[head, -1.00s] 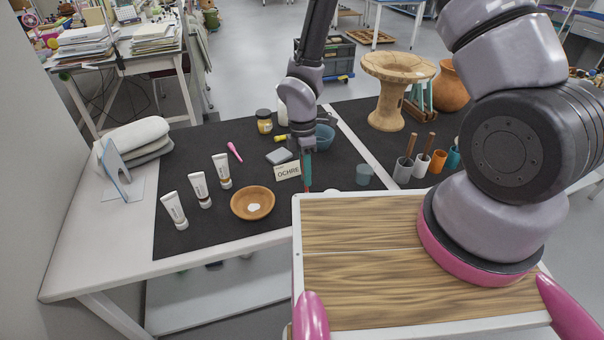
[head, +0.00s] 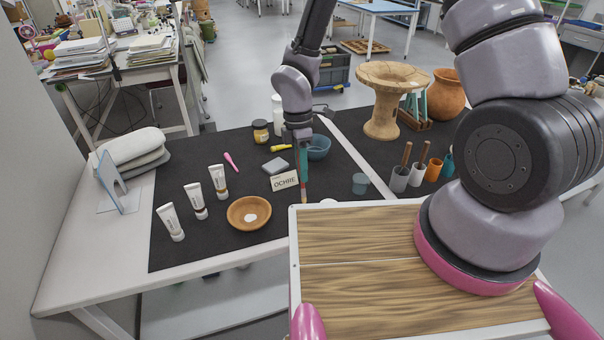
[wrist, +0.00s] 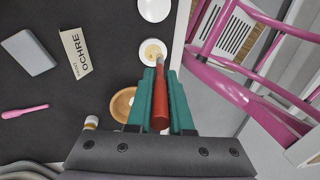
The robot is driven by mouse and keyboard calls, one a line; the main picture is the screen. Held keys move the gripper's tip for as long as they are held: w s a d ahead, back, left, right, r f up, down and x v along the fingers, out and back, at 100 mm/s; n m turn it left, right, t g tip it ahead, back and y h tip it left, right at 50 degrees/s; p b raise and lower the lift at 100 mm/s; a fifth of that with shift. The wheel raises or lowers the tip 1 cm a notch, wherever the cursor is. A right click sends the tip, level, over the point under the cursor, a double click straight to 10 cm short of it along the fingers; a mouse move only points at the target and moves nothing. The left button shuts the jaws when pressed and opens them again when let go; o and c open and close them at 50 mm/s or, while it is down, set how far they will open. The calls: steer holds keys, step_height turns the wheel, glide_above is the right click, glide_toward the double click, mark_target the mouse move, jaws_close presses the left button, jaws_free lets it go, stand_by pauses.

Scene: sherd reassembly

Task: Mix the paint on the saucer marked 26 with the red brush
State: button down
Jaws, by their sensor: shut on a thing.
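My gripper (wrist: 160,100) has teal fingers and is shut on the red brush (wrist: 160,112), which points away from the wrist camera. In the head view my gripper (head: 303,165) hangs over the dark mat with the brush pointing down. The brush's tip lies over a white saucer (wrist: 145,58) with a pale yellowish paint patch; whether it touches the paint cannot be told. A second white saucer (wrist: 154,8) is farther up in the wrist view. I cannot read a number on either saucer. In the head view the saucers are mostly hidden behind my wooden-topped base.
A blue-grey cup (head: 360,183) and cups with brushes (head: 399,180) stand to the right. A blue bowl (head: 319,147) is behind.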

steer(key=d+r, duration=0.1)
steer(key=d, duration=0.5)
steer(key=shift+r, duration=0.4)
stand_by(0.5)
steer(key=a, duration=0.4)
steer(key=a+f, duration=0.1)
steer(key=shift+w+a, duration=0.15)
steer(key=shift+a, duration=0.25)
steer(key=shift+a+f, duration=0.15)
steer(key=shift+f, duration=2.45)
steer(key=shift+f, duration=0.3)
